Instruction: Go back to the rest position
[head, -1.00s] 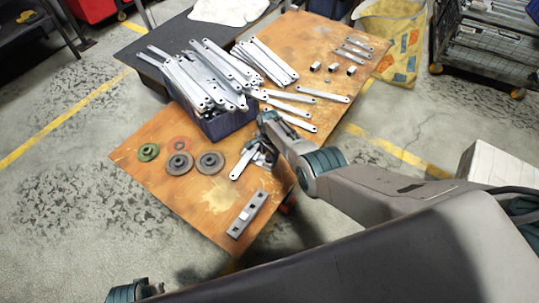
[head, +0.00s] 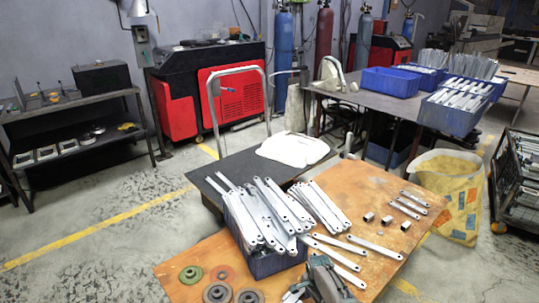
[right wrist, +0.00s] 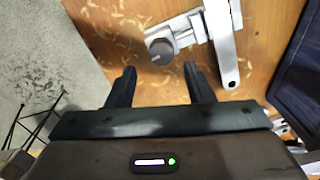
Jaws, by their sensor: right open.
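My right gripper (right wrist: 160,84) is open in the right wrist view, with nothing between its two dark fingers. A grey metal piece with a dark round knob (right wrist: 160,46) lies on the wooden board just beyond the fingertips. A pale bracket bar (right wrist: 223,45) with a hole at its end lies beside it, to the right. In the head view, my right arm (head: 326,278) shows at the bottom edge over the wooden table (head: 205,262); its fingers are hard to make out there. My left gripper is not in view.
A blue crate (head: 270,264) heaped with galvanized brackets (head: 262,212) stands left of my right arm. Loose brackets (head: 375,247) and small square pieces (head: 387,219) lie to its right. Round discs (head: 217,292) lie at the bottom. A yellow bag (head: 447,190) stands right of the table.

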